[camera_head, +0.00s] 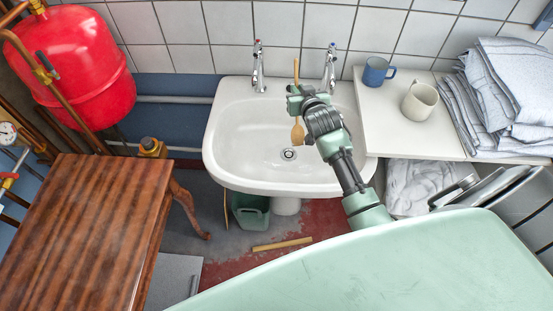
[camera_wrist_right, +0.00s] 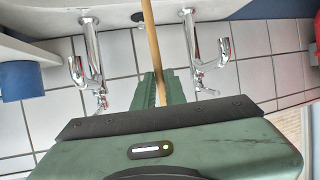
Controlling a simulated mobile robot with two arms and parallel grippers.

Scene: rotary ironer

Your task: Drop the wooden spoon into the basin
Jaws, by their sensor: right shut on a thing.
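A wooden spoon (camera_head: 297,131) is held by my right gripper (camera_head: 296,99), which is shut on its handle. The spoon hangs over the white basin (camera_head: 235,125), with its bowl end pointing down and its handle end up between the taps. In the right wrist view the handle (camera_wrist_right: 152,45) runs between the green fingers (camera_wrist_right: 160,88). The drain (camera_head: 289,154) shows just below the spoon's bowl end. Nothing is seen inside the basin. My left gripper is not in view.
Two chrome taps (camera_head: 258,66) (camera_head: 330,68) stand at the basin's back edge. Right of it, a white counter (camera_head: 385,125) bears a blue mug (camera_head: 376,72), a cream mug (camera_head: 420,101) and folded cloths (camera_head: 505,90). A wooden table (camera_head: 85,225) stands at the left.

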